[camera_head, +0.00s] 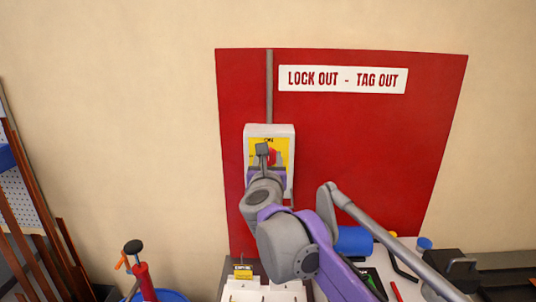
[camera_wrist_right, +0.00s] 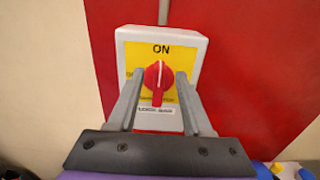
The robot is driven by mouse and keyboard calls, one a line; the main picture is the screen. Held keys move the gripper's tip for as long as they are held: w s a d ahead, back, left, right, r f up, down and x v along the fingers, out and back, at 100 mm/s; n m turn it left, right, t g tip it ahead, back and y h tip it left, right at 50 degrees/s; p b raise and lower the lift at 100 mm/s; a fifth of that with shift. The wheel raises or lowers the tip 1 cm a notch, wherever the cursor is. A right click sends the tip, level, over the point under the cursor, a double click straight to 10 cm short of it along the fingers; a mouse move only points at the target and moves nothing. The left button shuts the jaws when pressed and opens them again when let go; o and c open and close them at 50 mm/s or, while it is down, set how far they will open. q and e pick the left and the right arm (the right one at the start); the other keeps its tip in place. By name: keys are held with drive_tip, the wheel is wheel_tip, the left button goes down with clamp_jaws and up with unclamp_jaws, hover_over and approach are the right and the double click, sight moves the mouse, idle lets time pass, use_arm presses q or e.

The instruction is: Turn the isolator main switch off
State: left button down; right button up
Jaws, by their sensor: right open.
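The isolator main switch is a light grey box with a yellow face plate (camera_wrist_right: 131,55) and a red rotary knob (camera_wrist_right: 158,77). The knob's white line stands upright, pointing to the word ON. In the head view the box (camera_head: 284,129) is on the red board, and its knob (camera_head: 272,155) is partly hidden by my gripper. My right gripper (camera_wrist_right: 160,73) is open, with one finger on each side of the knob in the wrist view. I cannot tell whether the fingers touch it. My left gripper is not in view.
The red lock-out board (camera_head: 350,150) carries a white sign (camera_head: 343,79), and a grey conduit (camera_head: 269,85) runs up from the box. A bench below holds a blue cylinder (camera_head: 354,240) and a yellow-topped item (camera_head: 243,271). A rack of brown bars (camera_head: 35,210) stands left.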

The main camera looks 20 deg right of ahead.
drive_tip(key=shift+x, duration=1.2)
drive_tip(key=shift+s, duration=0.1)
clamp_jaws()
